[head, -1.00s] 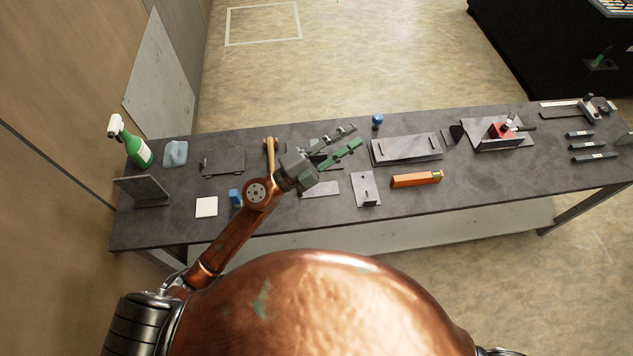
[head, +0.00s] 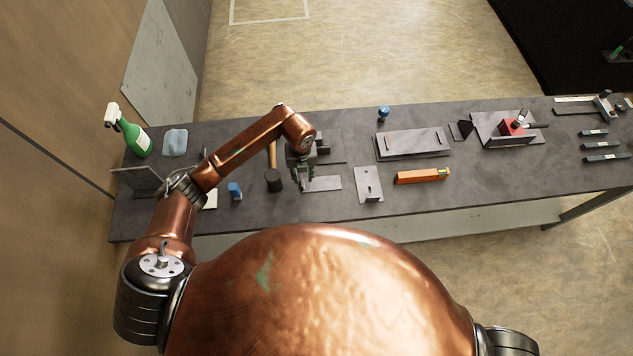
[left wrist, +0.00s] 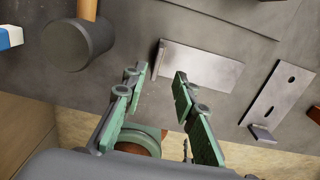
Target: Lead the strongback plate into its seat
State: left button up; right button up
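My left gripper (head: 303,174) points down over the bench. In the left wrist view its two green-padded fingers (left wrist: 160,76) are apart, with nothing between them. Just beyond the fingertips lies a small flat grey plate (left wrist: 205,67) with a raised lip at its left end; it also shows beside the gripper in the head view (head: 325,184). Right of it lies a grey plate with holes and an upright tab (head: 368,184), also in the wrist view (left wrist: 278,96). A wider plate with two small upright pieces (head: 412,144) lies farther right. I cannot tell which is the strongback plate. My right gripper is out of view.
A hammer with a dark head (head: 273,181) lies left of my gripper. An orange bar (head: 422,176), a blue-topped item (head: 384,113) and a red clamp-like piece (head: 512,127) are to the right. A spray bottle (head: 136,138) stands at the left end. Bare bench (head: 480,184) lies front right.

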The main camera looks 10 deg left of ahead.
pick_arm(q)
jog(key=shift+w+a+f+p, duration=0.1)
jog(key=shift+a+f+p, duration=0.2)
jog(key=shift+f, duration=1.05)
jog(key=shift+w+a+f+p, duration=0.1)
jog(key=shift+f+p, duration=0.3)
jog(key=shift+f, duration=0.9)
grip_shut()
jog(key=shift+r, duration=0.1)
